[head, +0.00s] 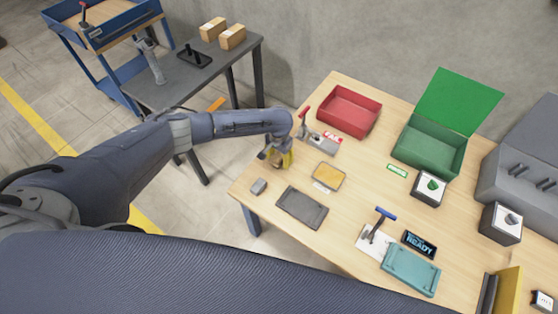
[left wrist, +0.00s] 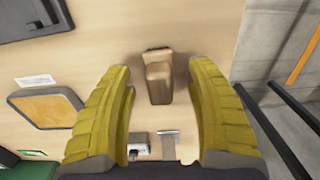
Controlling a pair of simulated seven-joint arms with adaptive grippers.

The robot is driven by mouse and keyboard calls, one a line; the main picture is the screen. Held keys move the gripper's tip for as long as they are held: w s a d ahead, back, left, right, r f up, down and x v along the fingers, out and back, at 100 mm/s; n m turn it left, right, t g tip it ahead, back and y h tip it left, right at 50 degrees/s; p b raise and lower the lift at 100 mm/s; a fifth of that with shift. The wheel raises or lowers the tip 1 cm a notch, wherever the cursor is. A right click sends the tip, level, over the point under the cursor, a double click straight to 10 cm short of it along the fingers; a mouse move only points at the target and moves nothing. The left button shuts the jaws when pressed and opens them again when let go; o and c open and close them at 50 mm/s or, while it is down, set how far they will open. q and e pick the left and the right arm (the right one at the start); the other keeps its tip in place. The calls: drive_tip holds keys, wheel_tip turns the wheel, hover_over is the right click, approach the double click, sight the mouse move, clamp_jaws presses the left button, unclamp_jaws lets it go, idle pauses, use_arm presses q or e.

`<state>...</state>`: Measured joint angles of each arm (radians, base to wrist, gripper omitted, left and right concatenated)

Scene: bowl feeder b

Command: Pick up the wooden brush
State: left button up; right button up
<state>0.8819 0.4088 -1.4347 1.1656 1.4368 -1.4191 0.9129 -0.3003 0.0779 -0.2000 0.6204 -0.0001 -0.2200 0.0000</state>
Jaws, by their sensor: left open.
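The wooden brush (left wrist: 158,82) shows in the left wrist view as a brown block with a narrower end part, on the table between and beyond my two yellow fingers. My left gripper (left wrist: 160,95) is open around the line of the brush, with a gap on both sides; I see no contact. In the head view my left gripper (head: 279,158) is low over the table's left end and hides most or all of the brush. My right gripper is not in view.
A dark tray (head: 302,208), a yellow pad (head: 328,175) and a small grey block (head: 258,186) lie near the gripper. A red bin (head: 349,110) and a red-handled device (head: 303,122) stand behind it. The wooden table (head: 250,165) ends just left of the gripper.

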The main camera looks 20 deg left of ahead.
sight(279, 156)
use_arm(q)
drive_tip(key=shift+f, duration=1.05)
clamp_jaws()
wheel_tip(279, 156, up, 20)
idle(0.5)
